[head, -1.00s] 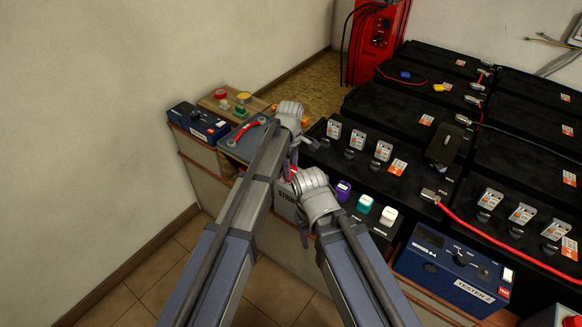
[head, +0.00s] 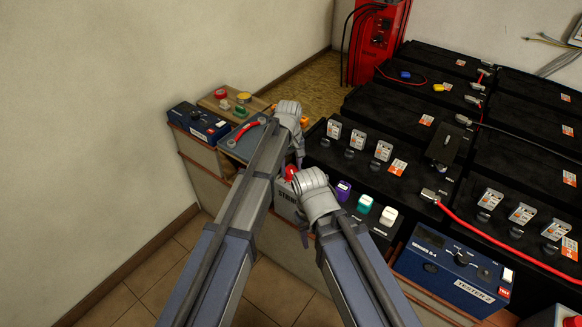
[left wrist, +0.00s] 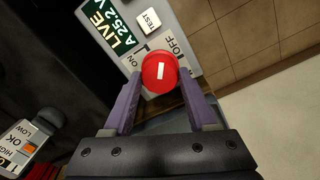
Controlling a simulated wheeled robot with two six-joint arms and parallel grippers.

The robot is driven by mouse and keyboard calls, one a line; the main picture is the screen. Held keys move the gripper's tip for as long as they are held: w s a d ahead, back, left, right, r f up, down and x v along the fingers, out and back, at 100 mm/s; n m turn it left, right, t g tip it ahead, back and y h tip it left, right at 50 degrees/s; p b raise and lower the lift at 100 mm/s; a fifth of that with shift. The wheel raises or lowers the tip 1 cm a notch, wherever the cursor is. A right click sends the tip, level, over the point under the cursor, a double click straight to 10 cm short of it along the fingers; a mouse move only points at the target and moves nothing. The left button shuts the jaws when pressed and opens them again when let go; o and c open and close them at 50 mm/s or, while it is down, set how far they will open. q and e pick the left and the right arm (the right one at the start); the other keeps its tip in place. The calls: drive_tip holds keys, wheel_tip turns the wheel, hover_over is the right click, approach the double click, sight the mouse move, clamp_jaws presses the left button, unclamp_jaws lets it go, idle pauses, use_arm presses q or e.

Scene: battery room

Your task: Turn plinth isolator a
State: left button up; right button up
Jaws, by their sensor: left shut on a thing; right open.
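The isolator knob (left wrist: 160,73) is a red disc with a white bar, on a grey panel (left wrist: 188,25) marked ON and OFF. In the left wrist view the bar stands nearly upright in the picture, between the two words. My left gripper (left wrist: 161,82) is shut on the knob, one purple finger on each side. In the head view the red knob (head: 291,173) shows just below my left gripper (head: 298,155), on a grey plinth (head: 287,196) partly hidden by my arms. My right gripper (head: 305,238) is open, low beside the plinth, its fingers mostly hidden.
Black batteries (head: 395,115) fill the right side. Purple, teal and white blocks (head: 364,204) stand right of my right gripper. A blue tester (head: 455,268) is at lower right. Another blue box (head: 198,122) and a wooden tray (head: 212,103) are at left. The floor in front is clear.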

sight(290, 170)
use_arm(q)
drive_tip(key=m, duration=0.5)
drive_tip(key=shift+m, duration=2.6)
drive_tip(key=o, duration=1.4)
drive_tip(key=shift+c, duration=0.2)
drive_tip(key=shift+r, duration=0.1)
wheel_tip(290, 170, up, 8)
drive_tip(key=p, duration=0.8)
drive_tip(key=shift+a, duration=0.15)
drive_tip(key=shift+f, duration=0.2)
